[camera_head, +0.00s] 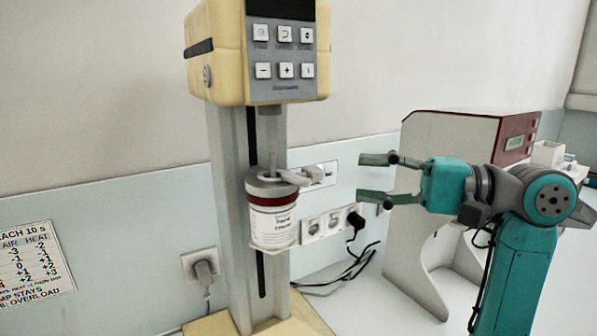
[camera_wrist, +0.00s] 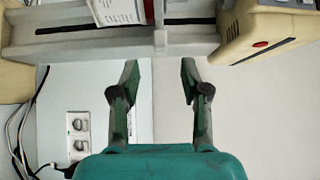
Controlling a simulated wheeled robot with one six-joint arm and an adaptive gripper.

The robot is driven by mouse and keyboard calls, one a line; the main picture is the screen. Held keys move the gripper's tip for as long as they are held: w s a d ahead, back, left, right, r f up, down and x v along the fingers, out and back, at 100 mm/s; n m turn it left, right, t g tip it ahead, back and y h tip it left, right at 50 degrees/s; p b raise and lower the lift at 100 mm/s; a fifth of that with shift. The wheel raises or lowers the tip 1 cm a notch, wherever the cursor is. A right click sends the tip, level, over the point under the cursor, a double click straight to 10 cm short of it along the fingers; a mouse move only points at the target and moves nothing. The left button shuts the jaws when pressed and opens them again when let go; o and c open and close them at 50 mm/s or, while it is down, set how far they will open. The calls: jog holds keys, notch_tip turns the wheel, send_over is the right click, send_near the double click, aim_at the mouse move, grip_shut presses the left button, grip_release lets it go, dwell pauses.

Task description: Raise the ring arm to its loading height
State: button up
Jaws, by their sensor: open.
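The cream mill has a yellowish head (camera_head: 215,50) with a button panel, on a grey column (camera_head: 228,180) with a dark vertical slot. The ring arm (camera_head: 295,177), with a pale end pointing right, sits partway up the column, well below the head. A white labelled jar (camera_head: 272,224) with a dark red band hangs upright at it. My gripper (camera_head: 364,177) is open and empty, apart from the ring arm, to its right at about its height. In the wrist view, my open fingers (camera_wrist: 160,82) point towards the column and a pale projecting part beside the jar (camera_wrist: 118,10).
A grey and dark red machine (camera_head: 455,140) stands behind my arm at right. Wall sockets (camera_head: 312,228) with black cables are behind the gap between mill and gripper. A plugged socket (camera_head: 203,266) and a printed notice (camera_head: 35,262) are at left.

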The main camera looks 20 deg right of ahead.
aim_at(324, 174)
jog(key=x, duration=0.9)
jog(key=shift+a, duration=0.1)
grip_shut()
